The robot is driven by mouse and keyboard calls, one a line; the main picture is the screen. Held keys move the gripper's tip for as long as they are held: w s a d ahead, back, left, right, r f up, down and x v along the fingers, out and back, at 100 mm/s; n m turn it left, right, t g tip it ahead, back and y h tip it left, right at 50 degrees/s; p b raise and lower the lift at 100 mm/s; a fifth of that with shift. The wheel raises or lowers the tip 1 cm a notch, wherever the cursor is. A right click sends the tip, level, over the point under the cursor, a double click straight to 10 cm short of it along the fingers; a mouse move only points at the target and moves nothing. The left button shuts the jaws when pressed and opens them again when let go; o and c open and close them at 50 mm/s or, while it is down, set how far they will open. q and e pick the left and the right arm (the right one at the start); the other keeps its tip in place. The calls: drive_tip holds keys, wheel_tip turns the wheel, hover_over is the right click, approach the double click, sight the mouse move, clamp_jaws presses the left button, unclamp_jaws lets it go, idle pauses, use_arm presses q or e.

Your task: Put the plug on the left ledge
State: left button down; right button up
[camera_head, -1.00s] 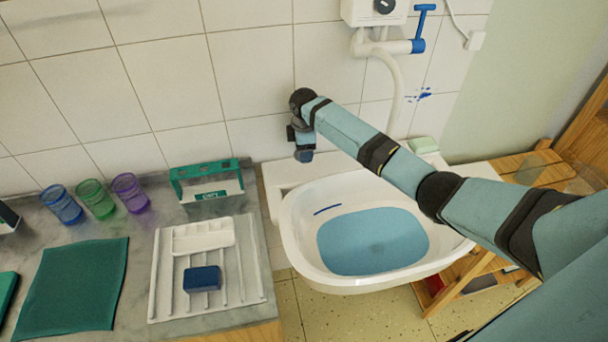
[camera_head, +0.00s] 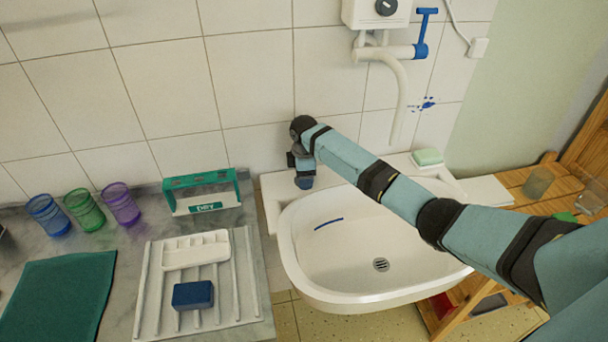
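I cannot make out a plug anywhere. My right gripper (camera_head: 304,183) points down above the sink's left ledge (camera_head: 273,197), close to the tiled wall. Its fingers are too small and hidden to tell whether they are open or hold anything. My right arm crosses from the right over the basin's back rim. My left gripper is out of view.
The counter at left holds a green "DRY" rack (camera_head: 202,192), a white ribbed drainer (camera_head: 245,285) with a blue block (camera_head: 193,295), and three tumblers (camera_head: 84,209). Soap (camera_head: 428,157) sits on the right ledge. The tap pipe (camera_head: 401,100) hangs behind my arm.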

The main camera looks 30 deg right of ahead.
drive_tip(key=o, duration=0.3)
drive_tip(key=shift+r, duration=0.15)
drive_tip(key=r, duration=1.2)
drive_tip(key=shift+s+p, duration=0.2)
drive_tip(key=shift+p, duration=0.2)
